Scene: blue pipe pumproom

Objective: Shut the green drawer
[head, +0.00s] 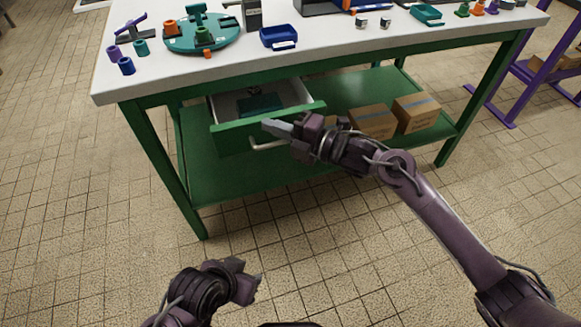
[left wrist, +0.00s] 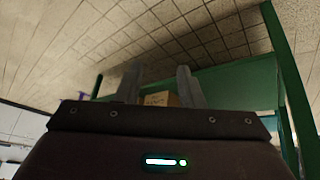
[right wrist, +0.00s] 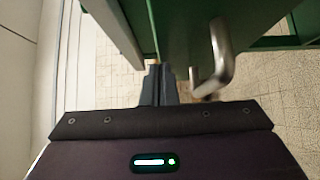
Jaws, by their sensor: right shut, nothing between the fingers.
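The green drawer (head: 235,137) under the white-topped workbench stands open, its pale inside showing with a dark teal item (head: 260,103) in it. Its metal bar handle (head: 268,145) is on the front. My right gripper (head: 272,126) is shut and empty at the drawer front, just above the handle in the head view. In the right wrist view its closed fingers (right wrist: 158,85) are beside the handle (right wrist: 222,65), near the green front (right wrist: 180,30); I cannot tell if they touch. My left gripper (head: 250,280) is low, away from the drawer; the left wrist view shows its fingers (left wrist: 157,85) apart and empty.
The workbench top (head: 340,45) holds a teal round fixture (head: 200,35), a blue tray (head: 279,36) and small parts. Cardboard boxes (head: 372,121) sit on the green lower shelf (head: 230,180). A purple stand (head: 500,105) is at right. The tiled floor in front is clear.

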